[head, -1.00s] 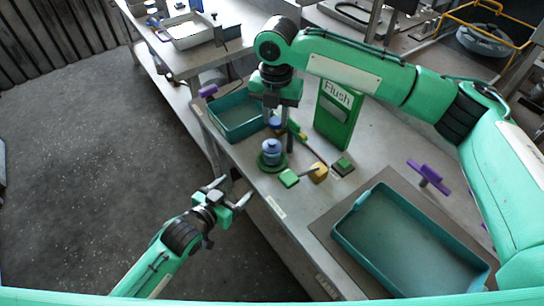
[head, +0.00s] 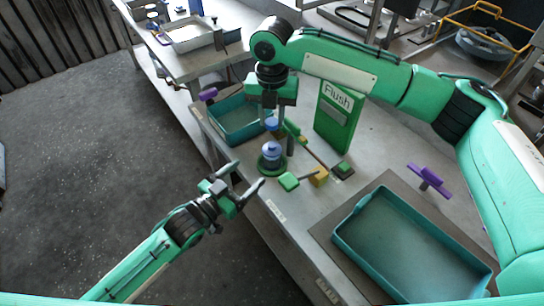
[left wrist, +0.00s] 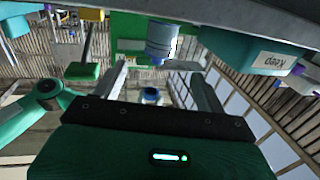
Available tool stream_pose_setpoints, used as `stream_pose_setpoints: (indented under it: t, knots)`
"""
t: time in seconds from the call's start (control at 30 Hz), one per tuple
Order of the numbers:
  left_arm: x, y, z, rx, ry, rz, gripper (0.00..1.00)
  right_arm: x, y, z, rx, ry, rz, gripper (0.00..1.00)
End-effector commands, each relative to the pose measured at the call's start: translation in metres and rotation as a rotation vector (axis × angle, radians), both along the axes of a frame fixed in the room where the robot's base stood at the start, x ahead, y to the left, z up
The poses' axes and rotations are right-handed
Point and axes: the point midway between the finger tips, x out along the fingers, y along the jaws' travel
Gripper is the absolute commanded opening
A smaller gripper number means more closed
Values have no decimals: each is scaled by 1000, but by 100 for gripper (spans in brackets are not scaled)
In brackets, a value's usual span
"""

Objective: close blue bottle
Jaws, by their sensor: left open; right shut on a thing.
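The blue bottle (head: 271,151) stands upright in a round green holder (head: 272,166) near the table's left edge. It also shows, upside down, at the top of the left wrist view (left wrist: 162,38). My right gripper (head: 277,124) is behind and above the bottle, shut on a small blue piece (head: 271,124) that looks like a cap; the piece is apart from the bottle and partly hidden by the fingers. My left gripper (head: 243,177) is open and empty, left of and below the bottle in the head view, apart from it, with its fingers pointing toward the table edge.
A teal bin (head: 240,122) stands behind the bottle, and a larger teal tray (head: 405,275) lies at the right front. A green "Flush" box (head: 338,116), a green block (head: 289,181) and a yellow block (head: 319,176) stand right of the bottle.

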Motion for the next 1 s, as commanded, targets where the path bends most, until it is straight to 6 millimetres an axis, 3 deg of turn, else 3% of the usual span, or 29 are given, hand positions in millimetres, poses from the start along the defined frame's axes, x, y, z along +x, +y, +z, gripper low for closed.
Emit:
stream_pose_setpoints:
  t: [0.5, 0.7, 1.0]
  knots:
    - [68, -60, 1, 1, -1, 0, 73, 0, 0, 0, 0, 0, 0, 8]
    - [81, -71, 1, 1, -1, 0, 73, 0, 0, 0, 0, 0, 0, 8]
    - [83, -73, 0, 1, 1, 0, 73, 0, 0, 0, 0, 0, 0, 8]
